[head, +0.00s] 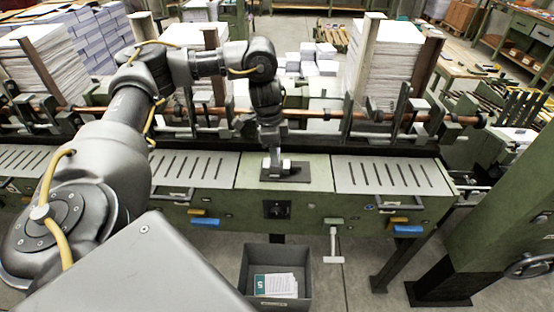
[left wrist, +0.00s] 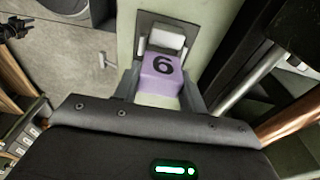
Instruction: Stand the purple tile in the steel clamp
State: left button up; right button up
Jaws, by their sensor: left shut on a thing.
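The purple tile (left wrist: 161,72), marked with a black 6, is between the fingers of my left gripper (left wrist: 160,92) in the left wrist view. The gripper is shut on it. The steel clamp (left wrist: 166,40) is a pale block on a dark plate, just beyond the tile. The tile overlaps or adjoins it there; I cannot tell whether it is seated in the clamp. In the head view my left gripper (head: 271,163) points down at the clamp's dark plate (head: 299,177) on the green machine. The tile cannot be made out there. My right gripper is not in view.
The green machine (head: 250,205) has slotted steel plates (head: 385,175) on both sides. A copper-coloured rail (head: 330,114) and upright posts stand behind the clamp. A grey bin (head: 262,303) with printed sheets sits on the floor in front. Paper stacks (head: 388,65) rise behind.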

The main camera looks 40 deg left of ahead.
pick_arm(q)
jog(key=shift+w+d+f, duration=0.1)
jog(key=shift+f, duration=0.1)
notch_tip(320, 180, down, 3)
jog(key=shift+w+r, duration=0.1)
jog(key=shift+f, duration=0.25)
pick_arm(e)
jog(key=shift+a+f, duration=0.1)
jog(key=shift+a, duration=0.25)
pick_arm(q)
jog(key=o, duration=1)
jog(key=shift+f, duration=0.1)
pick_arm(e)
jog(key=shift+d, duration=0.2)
